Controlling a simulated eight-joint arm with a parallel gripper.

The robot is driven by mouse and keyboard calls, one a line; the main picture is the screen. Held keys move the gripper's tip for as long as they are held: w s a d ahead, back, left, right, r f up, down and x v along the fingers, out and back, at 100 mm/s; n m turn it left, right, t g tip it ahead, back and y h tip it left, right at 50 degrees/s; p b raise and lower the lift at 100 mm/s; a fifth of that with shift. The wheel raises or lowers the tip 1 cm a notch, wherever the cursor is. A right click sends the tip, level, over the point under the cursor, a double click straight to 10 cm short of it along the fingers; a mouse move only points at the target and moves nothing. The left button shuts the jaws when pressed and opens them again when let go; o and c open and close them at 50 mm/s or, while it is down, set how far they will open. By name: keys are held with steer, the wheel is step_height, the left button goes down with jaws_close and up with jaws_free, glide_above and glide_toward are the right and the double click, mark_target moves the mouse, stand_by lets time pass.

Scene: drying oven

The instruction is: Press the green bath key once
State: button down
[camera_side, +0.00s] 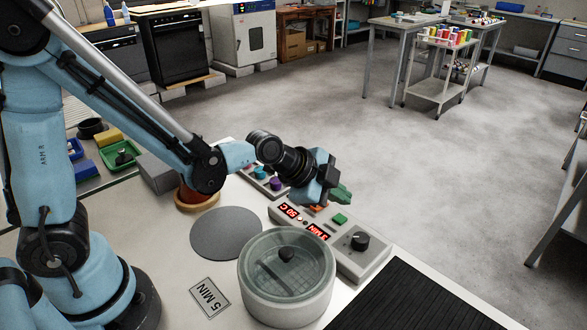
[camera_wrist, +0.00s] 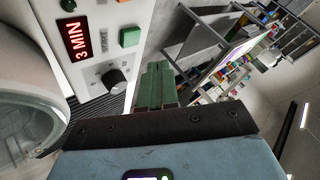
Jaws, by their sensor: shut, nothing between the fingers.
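The green bath key (camera_side: 339,219) is a square button on the sloped grey control panel (camera_side: 345,262). It also shows in the wrist view (camera_wrist: 129,37), left of my fingers. My gripper (camera_side: 342,194) is shut and empty, with green fingers. In the side view it is above and behind the panel, apart from the green key. In the wrist view my fingers (camera_wrist: 158,70) point past the panel's right edge. The red display (camera_wrist: 76,40) reads 3 MIN. The other display (camera_side: 289,211) reads 50 C.
A black knob (camera_side: 359,241) sits near the green key, and an orange key (camera_wrist: 123,1) lies on its other side. A lidded round bath (camera_side: 287,306) stands in front. A 5 MIN card (camera_side: 209,297), a grey disc (camera_side: 226,233) and a black ribbed mat (camera_side: 410,303) lie around.

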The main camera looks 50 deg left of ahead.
mark_target(336, 220)
steer(key=shift+f, duration=1.2)
steer(key=shift+f, duration=0.1)
stand_by(1.1)
steer(key=shift+f, duration=0.35)
steer(key=shift+f, duration=0.4)
stand_by(0.7)
stand_by(0.3)
steer(key=shift+r, duration=0.85)
steer(key=shift+r, duration=2.5)
